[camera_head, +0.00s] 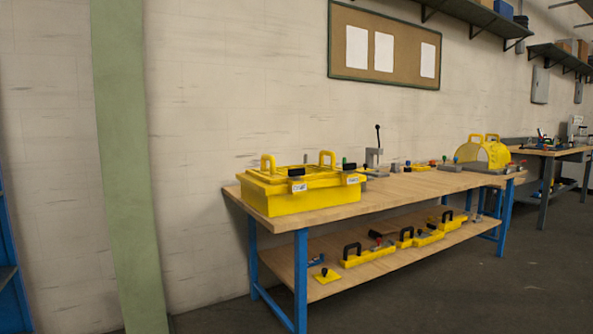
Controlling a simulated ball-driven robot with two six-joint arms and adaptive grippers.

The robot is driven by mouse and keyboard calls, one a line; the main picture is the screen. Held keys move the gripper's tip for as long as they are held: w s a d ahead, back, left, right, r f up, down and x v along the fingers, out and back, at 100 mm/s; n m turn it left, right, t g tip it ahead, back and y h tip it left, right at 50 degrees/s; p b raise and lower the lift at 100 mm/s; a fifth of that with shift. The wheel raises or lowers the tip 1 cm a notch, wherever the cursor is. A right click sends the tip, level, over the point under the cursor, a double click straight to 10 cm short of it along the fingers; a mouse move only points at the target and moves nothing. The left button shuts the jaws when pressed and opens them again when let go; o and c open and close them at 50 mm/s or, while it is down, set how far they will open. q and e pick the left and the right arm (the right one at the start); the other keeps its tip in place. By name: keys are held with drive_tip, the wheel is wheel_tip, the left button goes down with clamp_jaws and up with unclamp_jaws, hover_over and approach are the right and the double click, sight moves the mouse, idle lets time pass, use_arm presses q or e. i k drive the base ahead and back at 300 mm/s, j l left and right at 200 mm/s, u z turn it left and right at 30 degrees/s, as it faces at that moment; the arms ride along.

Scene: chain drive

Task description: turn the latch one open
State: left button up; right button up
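A yellow box with a lid (306,193) stands on the near left end of the wooden workbench. Two yellow loop handles rise from its top. Two black latch levers show at its front edge, one at the left (296,172) and one at the right (349,167), each above a small white label. The labels are too small to read for sure, so I cannot tell which latch is latch one. The box and its lid look shut. Neither of my grippers is in view.
The workbench (400,188) has blue legs and a lower shelf (290,262) with yellow parts with black handles. A grey press (374,157) and a yellow arched guard (483,152) stand further along. A green column (128,170) rises at the left. The floor in front is clear.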

sight(295, 173)
drive_tip(key=i+j, duration=0.25)
drive_tip(key=i, duration=0.2)
drive_tip(key=i+j+u, duration=0.1)
drive_tip(key=i+j, duration=0.2)
drive_tip(key=i, duration=0.2)
drive_tip(key=i+j, duration=0.2)
drive_tip(key=i, duration=0.25)
drive_tip(key=j+u, duration=0.05)
